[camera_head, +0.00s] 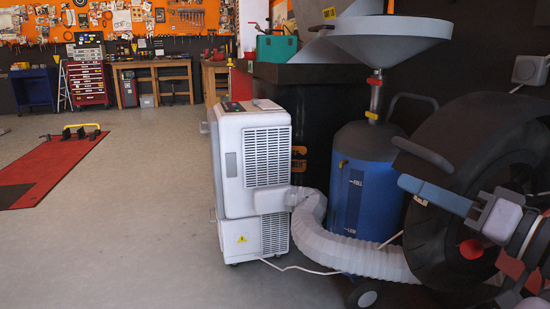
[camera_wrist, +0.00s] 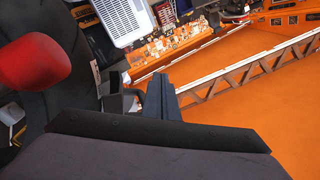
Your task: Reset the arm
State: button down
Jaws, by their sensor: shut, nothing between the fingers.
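In the wrist view my gripper (camera_wrist: 162,92) shows as dark pieces rising from a broad dark shape along the bottom edge. It looks shut and nothing shows between the fingers. The fingertips are hard to make out against the dark parts around them. A red rounded knob (camera_wrist: 32,62) and black tyre-like surface lie to the left of it. In the head view I cannot make out the gripper for certain. Blue-grey, pale and red jointed pieces cross in front of the tyre at the right edge.
A white wheeled appliance (camera_head: 252,165) with a pale hose (camera_head: 335,250) stands mid-view. Beside it are a blue tank (camera_head: 362,185) with a wide funnel and a large black tyre (camera_head: 428,240). A red mat (camera_head: 70,158) lies left. The grey floor between is clear.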

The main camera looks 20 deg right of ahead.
jog(key=w+a+f+m+g+y+p, duration=0.2)
jog(key=w+a+f+g+p, duration=0.3)
jog(key=a+f+g+p, duration=0.5)
jog(key=s+a+f+n+g+h+p, duration=0.2)
jog(key=s+a+f+g+h+p, duration=0.3)
jog(key=f, duration=0.3)
jog(key=s+a+f+n+g+h+p, duration=0.2)
jog(key=s+a+f+n+h+p, duration=0.1)
jog(key=s+a+f, duration=0.4)
notch_tip(320, 180, up, 37)
jog(key=d+p, duration=0.1)
jog(key=p, duration=3.6)
jog(key=shift+w+d, duration=0.35)
jog(key=shift+d, duration=0.05)
jog(key=shift+f, duration=0.15)
notch_tip(320, 180, down, 43)
jog(key=b, duration=4.2)
jog(key=shift+b, duration=0.4)
